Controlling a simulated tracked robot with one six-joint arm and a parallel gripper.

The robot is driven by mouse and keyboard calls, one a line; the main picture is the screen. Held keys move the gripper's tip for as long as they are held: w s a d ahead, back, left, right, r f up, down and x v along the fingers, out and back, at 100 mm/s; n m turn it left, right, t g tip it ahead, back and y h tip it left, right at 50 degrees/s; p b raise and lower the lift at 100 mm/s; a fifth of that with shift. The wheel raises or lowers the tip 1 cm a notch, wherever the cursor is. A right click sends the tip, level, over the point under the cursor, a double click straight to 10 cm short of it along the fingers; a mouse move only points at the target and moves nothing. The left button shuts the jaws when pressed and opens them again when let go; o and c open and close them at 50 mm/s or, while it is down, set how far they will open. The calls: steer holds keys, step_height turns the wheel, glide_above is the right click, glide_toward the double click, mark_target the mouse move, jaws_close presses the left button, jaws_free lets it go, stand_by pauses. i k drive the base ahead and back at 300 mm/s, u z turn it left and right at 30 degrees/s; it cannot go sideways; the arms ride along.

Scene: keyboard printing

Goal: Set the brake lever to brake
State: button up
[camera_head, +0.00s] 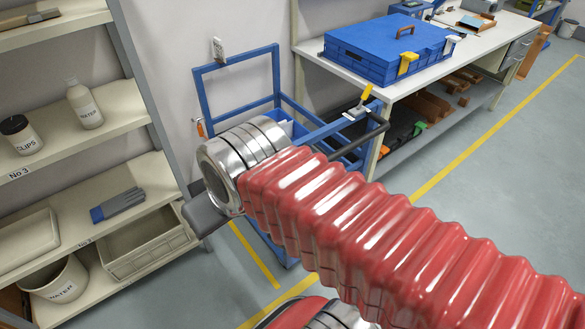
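A blue cart (199,84) with a tubular frame stands against the wall, partly hidden behind my red arm. A small yellow lever (367,93) sits on a pale plate at the end of the cart's blue bar and points up to the right. It looks like the brake lever, but the frame shows no readable brake marking on it. A dark curved bar (375,132) lies just below it. My arm crosses in front of the cart, and its silver joint covers part of the frame.
A white workbench (311,48) with a blue case (385,45) stands behind the cart on the right. A shelf unit (128,119) with bottles, a glove and bins stands close on the left. The grey floor right of the yellow line (470,149) is clear.

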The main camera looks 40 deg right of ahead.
mark_target(364, 96)
steer(key=z, duration=0.8)
steer(key=k, duration=0.15)
steer(key=z, duration=0.25)
steer(key=i, duration=0.7)
steer(key=u, duration=0.2)
